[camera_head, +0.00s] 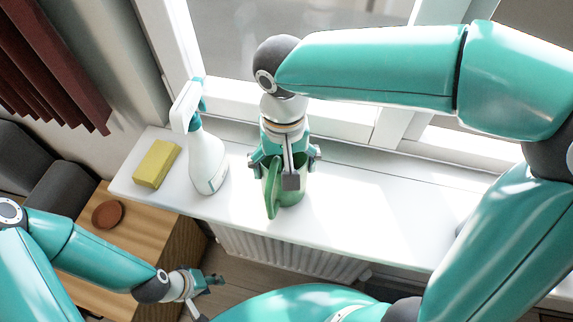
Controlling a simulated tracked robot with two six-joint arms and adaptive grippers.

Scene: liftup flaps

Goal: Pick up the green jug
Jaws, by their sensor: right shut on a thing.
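The green jug (271,190) is upright on the white windowsill (350,214), with its handle facing the front. My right gripper (287,172) reaches down over it from above and is shut on it, hiding most of its rim. Whether the jug touches the sill or is slightly above it, I cannot tell. My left gripper (206,283) is at the lower left, away from the jug, in front of the sill and lower down. Its fingers are small and partly seen, so its opening is unclear.
A white spray bottle (207,155) stands just left of the jug, and a yellow sponge (157,164) lies further left. A wooden table (150,238) with a brown dish (107,214) is at the lower left. The window is behind; the sill right of the jug is clear.

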